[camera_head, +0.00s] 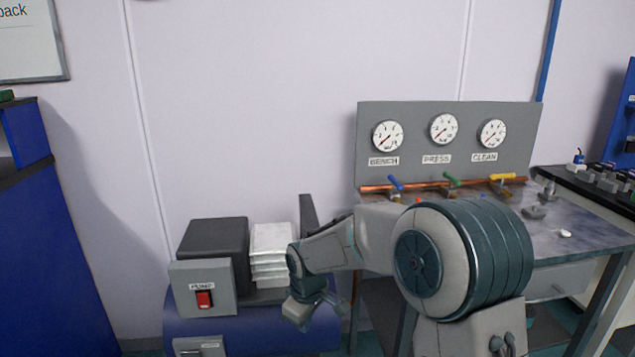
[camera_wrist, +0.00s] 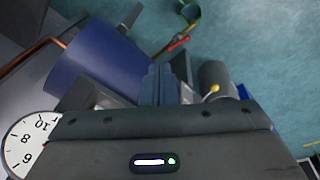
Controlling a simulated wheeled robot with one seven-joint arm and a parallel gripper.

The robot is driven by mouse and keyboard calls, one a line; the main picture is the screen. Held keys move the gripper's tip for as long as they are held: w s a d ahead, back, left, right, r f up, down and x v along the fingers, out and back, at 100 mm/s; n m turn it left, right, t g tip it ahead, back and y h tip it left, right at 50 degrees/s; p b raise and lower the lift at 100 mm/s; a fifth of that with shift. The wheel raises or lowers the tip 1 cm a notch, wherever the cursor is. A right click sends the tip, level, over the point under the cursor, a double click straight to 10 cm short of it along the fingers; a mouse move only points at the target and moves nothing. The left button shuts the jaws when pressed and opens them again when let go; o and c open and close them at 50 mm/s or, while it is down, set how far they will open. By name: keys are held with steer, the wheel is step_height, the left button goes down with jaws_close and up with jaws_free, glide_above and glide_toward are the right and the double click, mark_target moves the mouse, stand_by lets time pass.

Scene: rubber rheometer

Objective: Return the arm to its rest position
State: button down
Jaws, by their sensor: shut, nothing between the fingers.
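My arm reaches leftward across the front of the bench in the head view, bent at the elbow. My gripper (camera_head: 297,318) hangs at its end, pointing down, in front of the blue pump tank (camera_head: 255,335) and to the right of the pump switch box (camera_head: 203,287). In the wrist view my gripper's fingers (camera_wrist: 159,82) are together with nothing between them. Whether the gripper touches the tank cannot be told.
A grey panel with three gauges (camera_head: 443,129) stands behind the bench (camera_head: 590,238). Blue, green and yellow valve handles sit on a copper pipe (camera_head: 425,187). A blue cabinet (camera_head: 50,260) stands at left. The wrist view shows open floor (camera_wrist: 280,60).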

steer(key=s+d+r+m+p, duration=0.3)
steer(key=s+d+r+p, duration=0.2)
steer(key=r, duration=0.4)
steer(key=s+d+r+m+p, duration=0.4)
steer(key=s+d+r+p, duration=0.2)
steer(key=s+r, duration=0.3)
steer(key=s+d+r+m+t+p, duration=0.1)
steer(key=s+d+r+m+p, duration=0.3)
steer(key=s+r, duration=0.5)
steer(key=d+r+p, duration=0.1)
steer(key=d, duration=0.1)
steer(key=shift+d+h, duration=0.3)
steer(key=shift+d, duration=0.05)
steer(key=c, duration=1.5)
jaws_free()
steer(key=shift+s+d+m+p, duration=0.1)
steer(key=shift+s+m+p, duration=0.25)
steer(key=shift+s+m, duration=0.05)
